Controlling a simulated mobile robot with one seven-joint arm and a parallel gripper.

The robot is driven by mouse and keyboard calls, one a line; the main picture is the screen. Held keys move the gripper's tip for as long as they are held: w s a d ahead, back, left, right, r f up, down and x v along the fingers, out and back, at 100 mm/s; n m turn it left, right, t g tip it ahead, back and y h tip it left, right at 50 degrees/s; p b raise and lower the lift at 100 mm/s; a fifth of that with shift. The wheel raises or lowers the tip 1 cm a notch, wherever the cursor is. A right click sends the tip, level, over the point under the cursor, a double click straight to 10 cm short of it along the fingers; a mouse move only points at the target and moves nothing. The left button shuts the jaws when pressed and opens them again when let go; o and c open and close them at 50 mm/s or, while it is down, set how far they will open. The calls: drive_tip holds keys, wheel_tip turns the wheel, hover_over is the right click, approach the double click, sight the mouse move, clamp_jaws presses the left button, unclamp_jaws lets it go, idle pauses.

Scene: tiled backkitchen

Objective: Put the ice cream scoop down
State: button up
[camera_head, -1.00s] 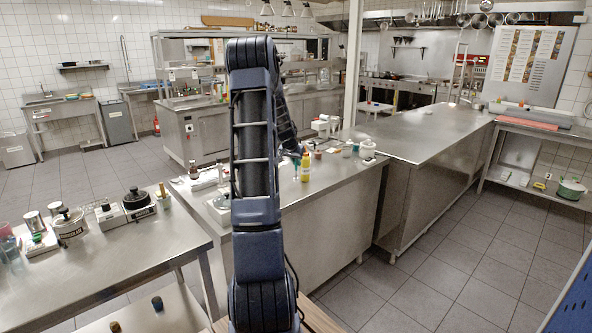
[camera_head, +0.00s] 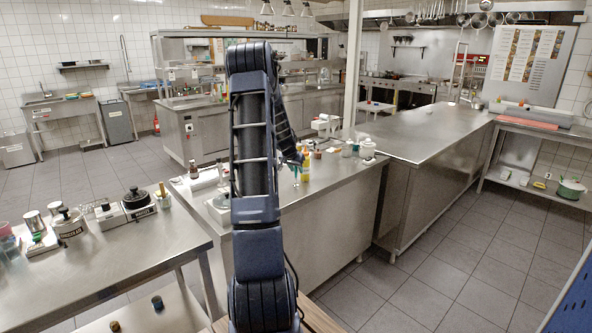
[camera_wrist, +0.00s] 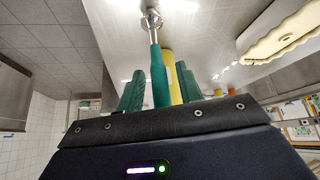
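The ice cream scoop has a slim teal-green handle (camera_wrist: 158,78) and a metal end (camera_wrist: 152,22). In the wrist view it lies lengthwise between the two green fingers of my gripper (camera_wrist: 160,88), which look closed around the handle. The scoop's metal end points away from my gripper. In the head view my gripper (camera_head: 300,158) is small and partly hidden by my arm, over the right part of the middle steel counter (camera_head: 330,190). A little teal shows below it.
Small containers (camera_head: 347,150) and a white pot (camera_head: 367,149) stand to the right. The counter to the right (camera_head: 430,135) is mostly clear.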

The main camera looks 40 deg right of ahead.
drive_tip(key=v, duration=1.2)
drive_tip(key=shift+r, duration=0.25)
drive_tip(key=s+a+r+n+t+y, duration=0.15)
drive_tip(key=a+r, duration=0.25)
drive_tip(key=a, duration=0.6)
drive_tip(key=s+a+r+n+y, duration=0.1)
drive_tip(key=s+a+r+n, duration=0.25)
drive_tip(key=a, duration=0.65)
drive_tip(key=s+a+r+n+t+y, duration=0.15)
drive_tip(key=a+r, duration=0.25)
drive_tip(key=a, duration=0.7)
drive_tip(key=s+a+n+y, duration=0.2)
drive_tip(key=s+a+n, duration=0.5)
drive_tip(key=s+a, duration=1.3)
drive_tip(key=shift+f+g, duration=0.4)
